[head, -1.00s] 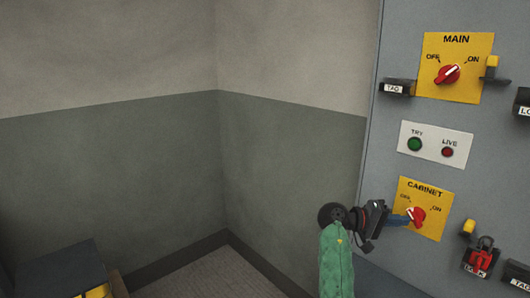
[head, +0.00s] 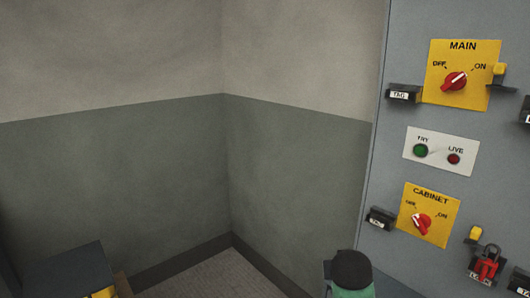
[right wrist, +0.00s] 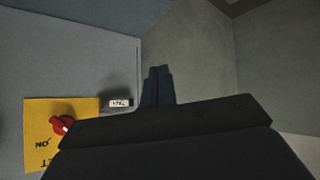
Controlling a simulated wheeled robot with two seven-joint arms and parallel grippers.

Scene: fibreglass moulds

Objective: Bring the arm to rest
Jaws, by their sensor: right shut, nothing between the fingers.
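My right gripper (right wrist: 158,85) shows in the right wrist view with its dark fingers shut together and nothing between them. It is apart from the panel, with the yellow CABINET switch plate (right wrist: 72,112) and its red knob (right wrist: 62,124) to its left in that view. My left gripper is not in view.
The grey panel (head: 400,150) carries the MAIN switch (head: 455,81), turned toward ON, the TRY and LIVE plate (head: 441,151), tag holders (head: 404,94) and a red lock (head: 487,264). A dark box (head: 68,274) stands lower left. The space before the corner walls is clear.

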